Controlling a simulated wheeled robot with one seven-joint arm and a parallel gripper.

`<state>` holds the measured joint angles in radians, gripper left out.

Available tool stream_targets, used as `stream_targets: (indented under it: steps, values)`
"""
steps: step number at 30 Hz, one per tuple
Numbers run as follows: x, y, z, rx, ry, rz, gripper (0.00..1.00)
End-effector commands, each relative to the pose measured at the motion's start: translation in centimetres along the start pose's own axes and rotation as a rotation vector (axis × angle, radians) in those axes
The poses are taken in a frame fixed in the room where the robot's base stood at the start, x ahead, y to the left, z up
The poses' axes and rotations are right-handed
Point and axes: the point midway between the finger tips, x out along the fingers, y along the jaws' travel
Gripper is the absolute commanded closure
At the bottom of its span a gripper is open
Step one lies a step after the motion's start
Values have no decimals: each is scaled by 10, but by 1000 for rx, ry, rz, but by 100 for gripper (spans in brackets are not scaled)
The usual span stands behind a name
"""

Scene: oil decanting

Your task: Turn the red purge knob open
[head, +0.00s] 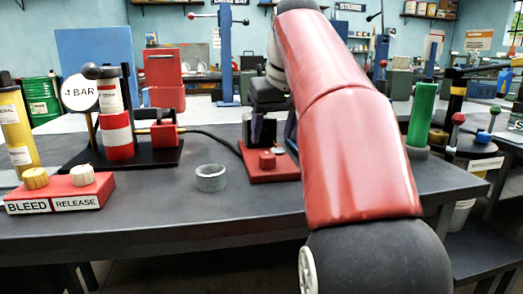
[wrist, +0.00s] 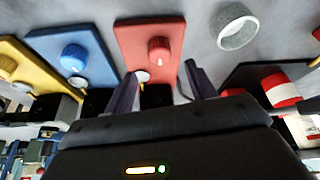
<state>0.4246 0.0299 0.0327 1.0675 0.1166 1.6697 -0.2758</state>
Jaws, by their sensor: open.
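The red knob (head: 267,160) sits on a red base plate (head: 256,176) on the dark bench, just left of my arm. In the wrist view the red knob (wrist: 159,50) has a small pale mark on its edge and stands on the red plate (wrist: 134,32). My gripper (wrist: 160,74) is open and empty, its fingertips spread to the left and right of the knob's line. The knob shows just beyond the tips, apart from both fingers. In the head view my gripper (head: 263,128) is above and behind the knob, partly hidden by my arm.
A grey ring (head: 211,178) lies left of the red plate. A blue knob (wrist: 74,58) and a yellow knob (wrist: 7,64) stand on neighbouring plates. A black hose (head: 222,143) runs to the red plate. The BLEED/RELEASE box (head: 60,192) is front left; bare bench lies in front.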

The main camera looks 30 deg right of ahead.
Motion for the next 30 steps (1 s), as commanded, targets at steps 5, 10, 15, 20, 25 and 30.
stream_targets:
  steps: [5,10,15,20,25,30]
  values:
    - [34,0,2,0,-2,0,44]
    - [53,0,1,0,1,0,44]
    - [59,0,0,0,1,1,44]
    - [59,0,0,0,2,1,44]
    - [59,0,0,0,2,1,60]
    - [59,0,0,0,2,1,82]
